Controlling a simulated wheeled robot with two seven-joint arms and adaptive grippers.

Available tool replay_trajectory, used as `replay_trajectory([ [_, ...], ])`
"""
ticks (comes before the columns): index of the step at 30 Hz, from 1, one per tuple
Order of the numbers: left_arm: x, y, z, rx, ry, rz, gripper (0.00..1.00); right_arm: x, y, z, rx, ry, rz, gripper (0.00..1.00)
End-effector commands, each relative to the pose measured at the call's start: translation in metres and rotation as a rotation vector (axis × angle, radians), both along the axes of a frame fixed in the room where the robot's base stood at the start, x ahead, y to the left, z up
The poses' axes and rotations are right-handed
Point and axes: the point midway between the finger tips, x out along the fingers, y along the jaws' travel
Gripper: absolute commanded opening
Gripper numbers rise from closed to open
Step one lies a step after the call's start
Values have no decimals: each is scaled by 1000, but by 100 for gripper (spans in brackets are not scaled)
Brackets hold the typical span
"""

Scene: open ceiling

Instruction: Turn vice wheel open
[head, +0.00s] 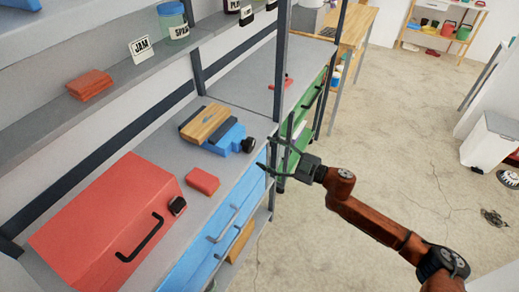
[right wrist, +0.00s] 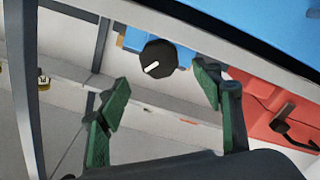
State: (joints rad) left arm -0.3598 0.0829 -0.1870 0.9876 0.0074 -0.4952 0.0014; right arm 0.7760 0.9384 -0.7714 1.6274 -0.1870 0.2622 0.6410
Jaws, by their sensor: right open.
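The blue vice (head: 224,137) sits on the grey workbench, with a wooden block (head: 205,124) at its dark jaws. Its wheel is a black round knob (head: 248,145) on the vice's right side, facing the bench's front edge. My right gripper (head: 272,155) is open and empty in front of the wheel, apart from it. In the right wrist view, the black wheel (right wrist: 157,58) with a white mark shows beyond and between the open green-padded fingers (right wrist: 165,92). My left gripper is not in view.
A red toolbox (head: 105,215) and a small red box (head: 202,181) stand on the bench near the vice. A dark shelf post (head: 280,85) rises close to my right gripper. Blue drawers (head: 215,225) lie below. The floor (head: 390,140) to the right is mostly free.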

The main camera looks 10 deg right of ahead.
Motion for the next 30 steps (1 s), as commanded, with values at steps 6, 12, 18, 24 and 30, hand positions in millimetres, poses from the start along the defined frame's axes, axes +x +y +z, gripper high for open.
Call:
replay_trajectory([
  [6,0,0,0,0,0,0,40,-9,-13,0,1,1,0,60],
  [12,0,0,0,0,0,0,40,-10,-14,1,1,-1,0,60],
  [18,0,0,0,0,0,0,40,-7,-17,-8,5,11,-16,60],
  [24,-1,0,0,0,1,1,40,13,-70,-124,31,153,-233,60],
  [30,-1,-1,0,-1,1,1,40,-29,-163,-334,-1,437,-572,60],
])
